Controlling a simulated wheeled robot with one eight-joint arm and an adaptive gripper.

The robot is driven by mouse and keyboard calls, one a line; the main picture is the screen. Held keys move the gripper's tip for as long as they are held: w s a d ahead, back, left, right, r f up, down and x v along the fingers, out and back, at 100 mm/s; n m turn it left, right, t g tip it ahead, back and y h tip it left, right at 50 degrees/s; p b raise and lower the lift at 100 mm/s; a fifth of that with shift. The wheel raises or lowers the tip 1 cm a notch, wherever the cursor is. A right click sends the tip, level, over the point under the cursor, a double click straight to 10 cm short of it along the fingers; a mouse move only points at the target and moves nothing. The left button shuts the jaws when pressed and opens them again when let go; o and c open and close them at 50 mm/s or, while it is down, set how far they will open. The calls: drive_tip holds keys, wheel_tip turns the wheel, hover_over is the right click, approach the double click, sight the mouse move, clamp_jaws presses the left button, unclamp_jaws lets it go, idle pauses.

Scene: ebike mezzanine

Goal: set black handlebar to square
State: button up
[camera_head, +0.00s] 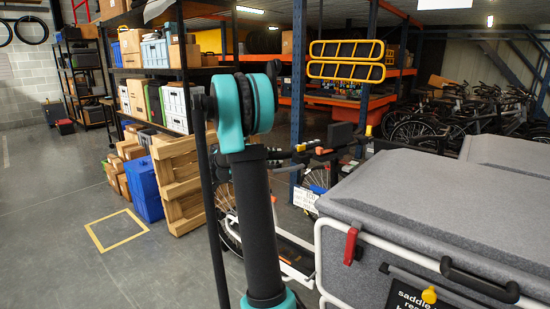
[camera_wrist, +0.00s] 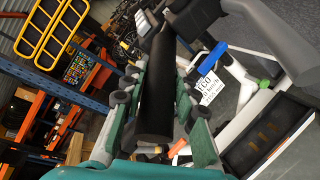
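A black handlebar grip (camera_wrist: 156,95) runs lengthwise between the teal fingers of my gripper (camera_wrist: 160,85) in the wrist view. The fingers lie close along both its sides and appear shut on it, its near end close to the palm. In the head view my arm hides most of the handlebar and my gripper. Dark bar parts with orange and yellow bits (camera_head: 319,151) show just right of the arm. They belong to a bike with a front wheel (camera_head: 229,213) and a white frame. The handlebar's exact angle to the wheel is hard to tell.
Grey felt-covered boxes (camera_head: 440,210) with a white rail and red latch (camera_head: 351,246) fill the right. A wooden pallet (camera_head: 181,180), blue crate (camera_head: 144,188) and loaded shelves stand left. A yellow square outline (camera_head: 101,247) marks clear floor. Several bikes (camera_head: 465,118) stand behind.

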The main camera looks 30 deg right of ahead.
clamp_jaws()
drive_tip(key=shift+s, duration=0.1)
drive_tip(key=s+n+t+y, duration=0.1)
drive_tip(key=s+n+t, duration=0.2)
drive_tip(key=s, duration=0.4)
drive_tip(key=shift+a+r+t, duration=0.3)
drive_tip(key=shift+t, duration=0.2)
drive_tip(key=o, duration=0.9)
unclamp_jaws()
drive_tip(key=shift+c, duration=0.2)
drive_tip(key=shift+a, duration=0.1)
drive_tip(key=v, duration=1.2)
